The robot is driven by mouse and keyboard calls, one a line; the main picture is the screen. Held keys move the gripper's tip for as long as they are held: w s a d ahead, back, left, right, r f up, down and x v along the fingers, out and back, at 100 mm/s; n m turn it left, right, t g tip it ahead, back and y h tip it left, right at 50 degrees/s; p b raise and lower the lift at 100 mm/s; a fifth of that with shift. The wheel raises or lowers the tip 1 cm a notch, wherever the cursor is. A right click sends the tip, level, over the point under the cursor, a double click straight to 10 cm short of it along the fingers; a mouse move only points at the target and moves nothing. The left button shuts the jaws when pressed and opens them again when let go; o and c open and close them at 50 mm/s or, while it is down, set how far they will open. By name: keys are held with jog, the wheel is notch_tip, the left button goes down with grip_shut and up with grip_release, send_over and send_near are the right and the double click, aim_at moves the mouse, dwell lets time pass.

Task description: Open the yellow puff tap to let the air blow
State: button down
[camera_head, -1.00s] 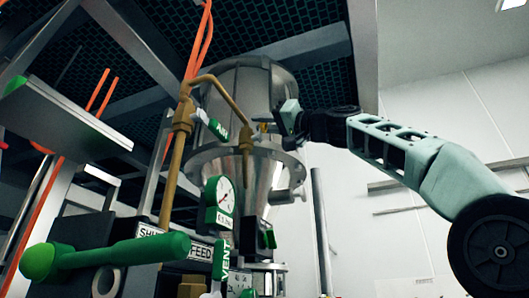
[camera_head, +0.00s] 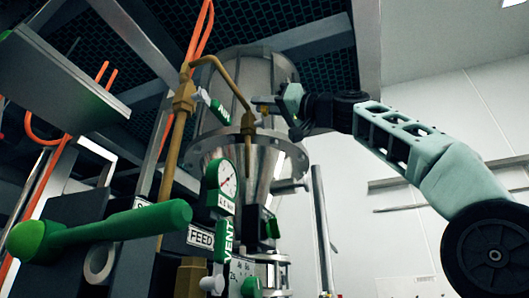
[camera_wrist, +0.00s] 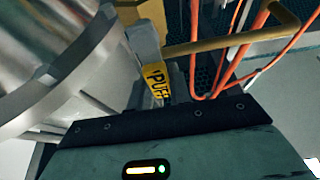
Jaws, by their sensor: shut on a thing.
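The yellow puff tap (camera_wrist: 157,82) shows in the wrist view as a yellow handle lettered "PUFF", beside a brass fitting and pipe. My gripper (camera_head: 266,106) is up at the brass pipework in front of the steel vessel in the head view. It is shut on the yellow tap handle. The contact point is small and partly hidden in the head view.
The steel vessel (camera_head: 240,75) stands close behind my gripper. A green-tagged valve (camera_head: 218,108) sits to its left, above a gauge (camera_head: 227,180). Orange hoses (camera_head: 201,35) hang nearby. A big green lever (camera_head: 125,227) crosses the lower left. The white wall side at right is open.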

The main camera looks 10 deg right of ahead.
jog(key=c, duration=1.3)
grip_release()
jog(key=shift+f, duration=0.1)
jog(key=b+v, duration=0.9)
jog(key=v, duration=0.8)
jog(key=shift+s+d+b, duration=0.1)
jog(key=shift+d+b, duration=0.1)
jog(key=shift+b, duration=0.15)
